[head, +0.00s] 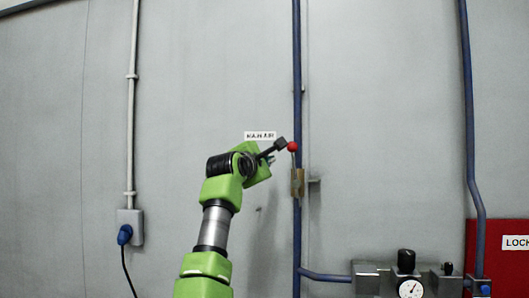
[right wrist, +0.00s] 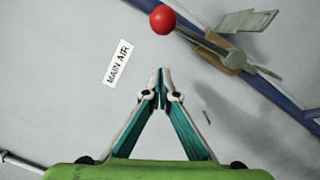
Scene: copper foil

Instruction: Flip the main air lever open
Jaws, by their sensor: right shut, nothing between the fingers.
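The main air lever has a round red knob (head: 292,146) on a thin grey rod. In the head view the knob sits above a brass-coloured valve body (head: 297,183) on the blue vertical pipe. My right gripper (head: 271,158) is just left of the knob in the head view. In the right wrist view my right gripper (right wrist: 161,74) has its fingertips together with nothing between them. There the red knob (right wrist: 162,19) is beyond the tips, with a visible gap in the picture. The rod runs from it to the valve body (right wrist: 221,53). My left gripper is not in view.
A "MAIN AIR" label (head: 260,135) is on the grey wall left of the pipe. The blue pipe (head: 297,60) runs up the wall. A gauge (head: 410,289) and regulator stand low at right, beside a red panel (head: 483,258). A socket box (head: 131,226) is at left.

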